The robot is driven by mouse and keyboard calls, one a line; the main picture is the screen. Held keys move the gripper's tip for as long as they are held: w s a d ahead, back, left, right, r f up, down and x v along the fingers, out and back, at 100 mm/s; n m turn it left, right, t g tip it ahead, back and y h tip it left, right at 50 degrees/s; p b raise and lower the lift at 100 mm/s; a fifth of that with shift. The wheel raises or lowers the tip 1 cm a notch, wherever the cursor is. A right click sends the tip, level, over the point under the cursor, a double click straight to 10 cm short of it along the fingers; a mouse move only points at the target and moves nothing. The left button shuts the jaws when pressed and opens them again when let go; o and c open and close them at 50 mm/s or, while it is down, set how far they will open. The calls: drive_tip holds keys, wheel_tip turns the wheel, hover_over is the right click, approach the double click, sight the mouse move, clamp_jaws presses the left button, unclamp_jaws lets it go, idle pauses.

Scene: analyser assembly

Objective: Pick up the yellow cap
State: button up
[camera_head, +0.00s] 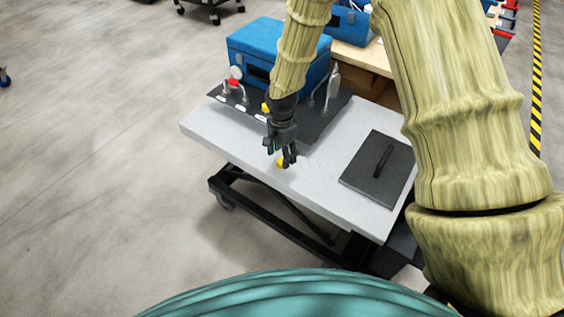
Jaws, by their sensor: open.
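A small yellow cap (281,163) lies on the light grey cart top near its front edge. My gripper (280,154) points down right over it, with the fingers apart and the cap showing at the fingertips. The fingers hide part of the cap. I cannot tell whether they touch it. Another small yellow piece (265,107) shows just left of my wrist, by the dark mat.
The cart top (325,192) is clear around the cap. A blue analyser box (253,48) stands on a dark mat (304,131) behind my gripper, with small fittings beside it. A dark plate with a handle (369,179) lies at the right.

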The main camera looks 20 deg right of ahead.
drive_tip(key=shift+f, duration=1.4)
drive_tip(key=shift+c, duration=0.5)
drive_tip(key=c, duration=0.7)
